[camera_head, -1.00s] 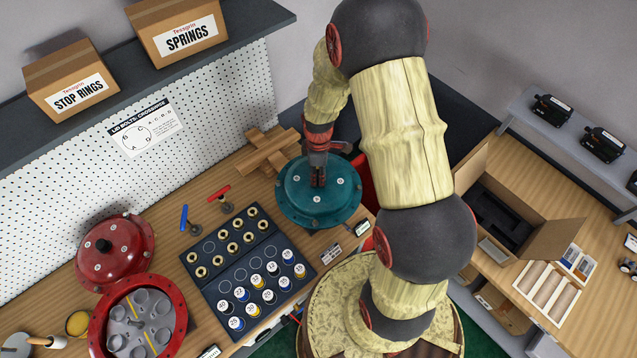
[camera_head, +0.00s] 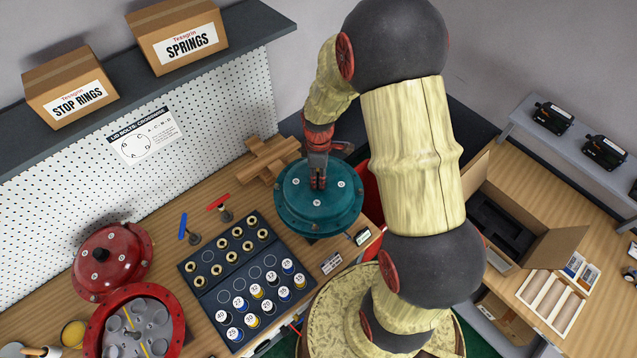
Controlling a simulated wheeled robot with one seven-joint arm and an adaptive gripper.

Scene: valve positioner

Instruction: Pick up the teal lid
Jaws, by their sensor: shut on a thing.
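The teal lid (camera_head: 318,212) is a round flanged dome with several bolts, at the far right part of the bench, in front of the wooden cross stand. My gripper (camera_head: 318,184) comes down from above onto the middle of its top, its fingers shut on the lid's centre. The part between the fingers is hidden. I cannot tell whether the lid rests on something or hangs just above the bench.
A black tray (camera_head: 206,312) with rings and numbered springs lies left of the lid. A red lid (camera_head: 118,262) and an open red housing (camera_head: 178,318) stand farther left. A wooden cross stand (camera_head: 262,160) is behind. An open carton (camera_head: 548,246) is at right.

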